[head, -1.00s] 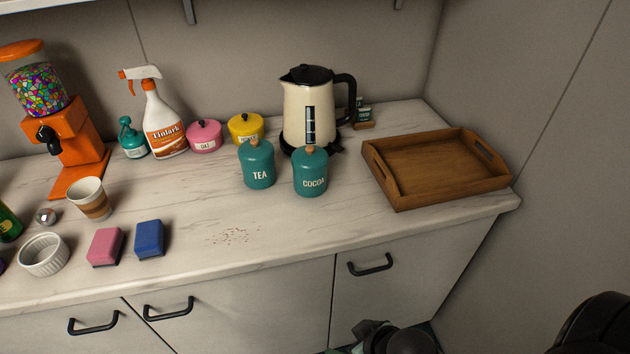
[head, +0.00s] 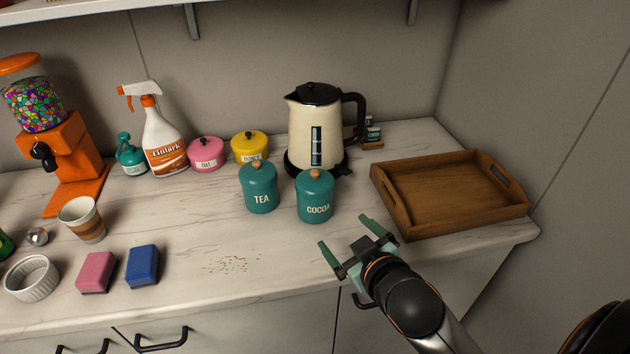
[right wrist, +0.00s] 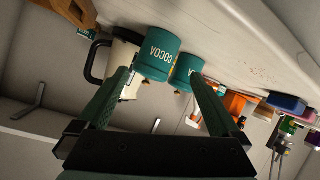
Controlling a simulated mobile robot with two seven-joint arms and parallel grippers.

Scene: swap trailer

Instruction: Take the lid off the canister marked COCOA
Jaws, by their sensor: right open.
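The teal canister marked COCOA (head: 315,200) stands upright on the counter, its lid (head: 315,180) with a wooden knob on top. A matching teal canister marked TEA (head: 261,192) stands just left of it. My right gripper (head: 348,236) is open and empty, in front of and slightly right of the COCOA canister, apart from it. In the right wrist view the COCOA canister (right wrist: 158,55) appears upside down beyond the spread fingers (right wrist: 160,88), with the TEA canister (right wrist: 186,70) beside it. My left gripper is not in view.
A cream kettle (head: 316,135) stands close behind the canisters. A wooden tray (head: 390,201) lies to the right. Pink (head: 206,155) and yellow (head: 250,148) tins stand behind left. Sponges (head: 142,266) and crumbs (head: 232,264) lie at the front left. Counter around the crumbs is otherwise bare.

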